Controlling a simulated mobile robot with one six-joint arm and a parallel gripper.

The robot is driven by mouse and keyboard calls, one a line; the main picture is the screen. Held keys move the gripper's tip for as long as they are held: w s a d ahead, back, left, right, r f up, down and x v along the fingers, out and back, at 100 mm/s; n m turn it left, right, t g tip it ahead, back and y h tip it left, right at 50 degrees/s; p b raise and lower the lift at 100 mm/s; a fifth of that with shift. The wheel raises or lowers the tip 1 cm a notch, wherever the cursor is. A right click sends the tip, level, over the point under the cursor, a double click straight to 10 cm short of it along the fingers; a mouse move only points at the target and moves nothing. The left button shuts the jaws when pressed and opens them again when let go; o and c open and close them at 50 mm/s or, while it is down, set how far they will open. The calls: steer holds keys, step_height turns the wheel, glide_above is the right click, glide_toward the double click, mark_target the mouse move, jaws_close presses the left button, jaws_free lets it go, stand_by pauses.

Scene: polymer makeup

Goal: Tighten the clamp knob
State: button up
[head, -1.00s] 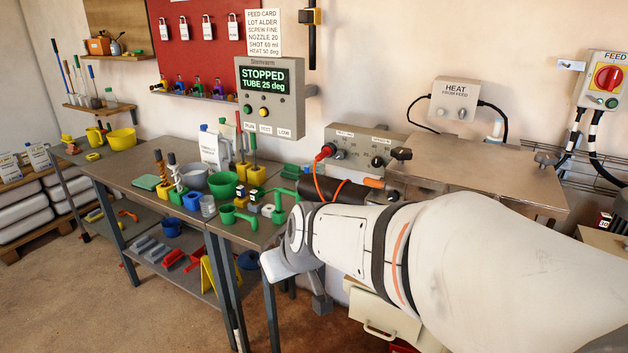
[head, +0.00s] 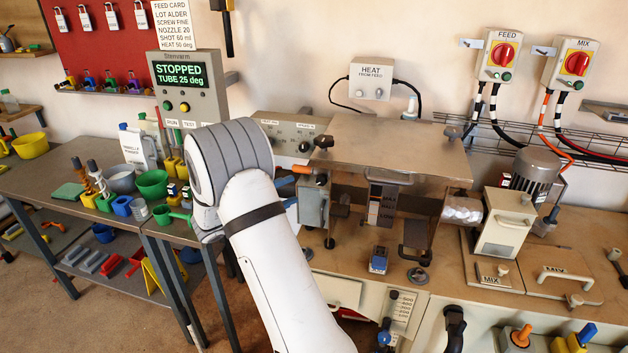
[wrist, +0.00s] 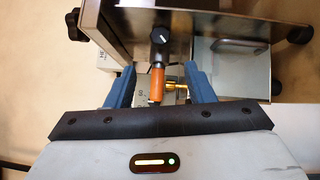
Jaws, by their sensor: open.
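My gripper (wrist: 160,70) is open in the wrist view, its two blue fingers apart. An orange-tipped dark handle (wrist: 157,82) and a small brass fitting (wrist: 175,87) show between or beyond the fingers; I see no grip on them. A black knob with a white mark (wrist: 161,41) is just past the handle. Black knobs stand at the left (head: 324,142) and right (head: 453,132) of the machine's metal cover. I cannot tell for sure which knob is the clamp knob.
The metal cover (head: 395,140) overhangs close to the gripper. A grey display (head: 185,90) reads STOPPED, TUBE 25 deg. The side table (head: 50,183) holds cups and tools. FEED (head: 503,55) and MIX (head: 573,62) switch boxes hang on the wall.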

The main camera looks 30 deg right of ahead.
mark_target(320, 182)
steer(key=shift+g, duration=0.7)
steer(key=d, duration=0.2)
steer(key=s+d+p, duration=0.1)
steer(key=d, duration=0.4)
steer(key=shift+s+d+r, duration=0.25)
steer(key=shift+d, duration=0.1)
steer(key=c, duration=1)
steer(key=shift+p, duration=0.3)
